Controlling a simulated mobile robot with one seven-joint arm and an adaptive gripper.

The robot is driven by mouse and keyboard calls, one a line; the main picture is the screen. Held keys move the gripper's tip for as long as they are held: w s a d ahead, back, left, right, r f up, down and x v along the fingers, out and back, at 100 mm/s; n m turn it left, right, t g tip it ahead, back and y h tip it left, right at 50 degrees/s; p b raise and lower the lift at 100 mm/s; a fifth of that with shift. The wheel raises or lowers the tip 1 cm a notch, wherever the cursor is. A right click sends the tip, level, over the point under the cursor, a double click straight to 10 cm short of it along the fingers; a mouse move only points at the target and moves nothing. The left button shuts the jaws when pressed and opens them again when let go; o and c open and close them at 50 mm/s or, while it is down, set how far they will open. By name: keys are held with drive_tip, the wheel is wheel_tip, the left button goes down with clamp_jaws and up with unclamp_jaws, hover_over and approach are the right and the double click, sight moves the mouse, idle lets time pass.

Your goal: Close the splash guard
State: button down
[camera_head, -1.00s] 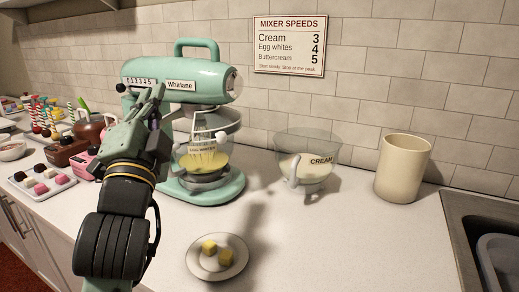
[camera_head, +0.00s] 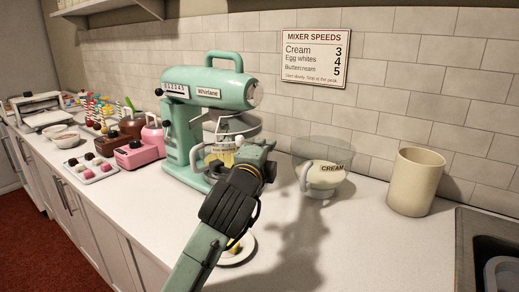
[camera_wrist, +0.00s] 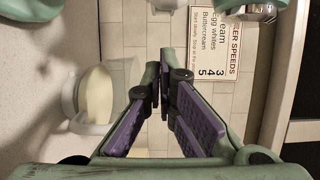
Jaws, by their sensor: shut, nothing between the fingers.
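The mint-green mixer (camera_head: 205,88) stands on the counter against the tiled wall. Its splash guard, a grey translucent ring (camera_head: 240,124), sits under the mixer head above the bowl. My gripper (camera_head: 262,147) is in front of the bowl, just below and to the right of the guard, and hides most of the bowl and its yellow contents. In the wrist view the purple-padded fingers (camera_wrist: 164,78) are shut and empty. I cannot tell whether the gripper touches the guard.
A beige canister (camera_head: 415,182) is farther right, near the sink (camera_head: 485,235). A plate (camera_head: 240,253) is partly hidden under my arm.

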drive_tip(key=a+p, duration=0.1)
drive_tip(key=w+a+p, duration=0.1)
drive_tip(key=shift+a, duration=0.4)
idle(0.3)
